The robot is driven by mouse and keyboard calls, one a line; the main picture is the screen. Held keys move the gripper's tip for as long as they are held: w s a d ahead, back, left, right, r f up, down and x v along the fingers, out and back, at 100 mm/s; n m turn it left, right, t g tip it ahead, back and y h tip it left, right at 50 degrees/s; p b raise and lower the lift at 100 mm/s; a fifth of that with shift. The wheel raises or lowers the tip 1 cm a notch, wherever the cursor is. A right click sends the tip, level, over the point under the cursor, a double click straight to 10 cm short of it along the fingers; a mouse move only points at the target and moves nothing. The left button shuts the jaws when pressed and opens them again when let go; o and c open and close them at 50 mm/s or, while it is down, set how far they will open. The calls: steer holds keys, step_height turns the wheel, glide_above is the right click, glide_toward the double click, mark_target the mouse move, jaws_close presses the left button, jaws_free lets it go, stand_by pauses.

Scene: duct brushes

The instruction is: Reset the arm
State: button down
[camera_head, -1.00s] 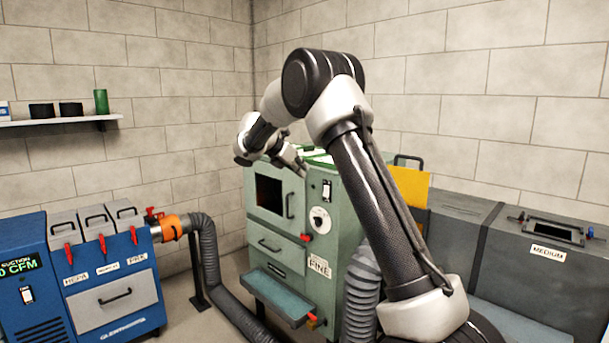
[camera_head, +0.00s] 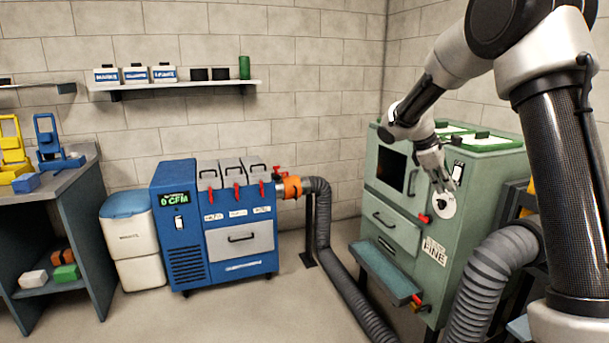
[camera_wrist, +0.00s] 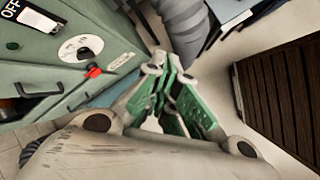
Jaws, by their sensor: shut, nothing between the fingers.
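My arm (camera_head: 568,185) rises at the right of the head view and bends over to the left. My gripper (camera_head: 446,186) hangs at its end, in front of the green machine (camera_head: 480,200) in the picture, close to its switch and round dial (camera_head: 443,206). In the wrist view my gripper (camera_wrist: 165,62) points away from the camera, with green-padded fingers drawn together at the tips and nothing held. The machine's dial (camera_wrist: 80,48) and red knob (camera_wrist: 93,72) show left of the fingers there. Whether the fingers touch the machine cannot be told, but they look apart from it.
A grey hose (camera_head: 325,225) runs from the blue suction unit (camera_head: 215,225) along the floor to the machine. A second ribbed hose (camera_head: 490,275) stands beside my arm. A workbench (camera_head: 75,180) is at the left. Open floor (camera_head: 250,310) lies in front of the blue unit.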

steer(key=s+a+r+m+t+y, duration=0.1)
steer(key=s+m, duration=0.3)
steer(key=s, duration=0.8)
steer(key=s+a+r+m+t+y, duration=0.1)
steer(key=s+r+m+y, duration=0.2)
steer(key=s, duration=0.9)
steer(key=s+a+r+m+t+y, duration=0.1)
steer(key=s+m, duration=0.3)
steer(key=s, duration=0.8)
steer(key=shift+a+r+m+t+y, duration=0.3)
steer(key=shift+a+r+m+y, duration=0.1)
steer(key=shift+r+y, duration=0.25)
steer(key=shift+s, duration=0.1)
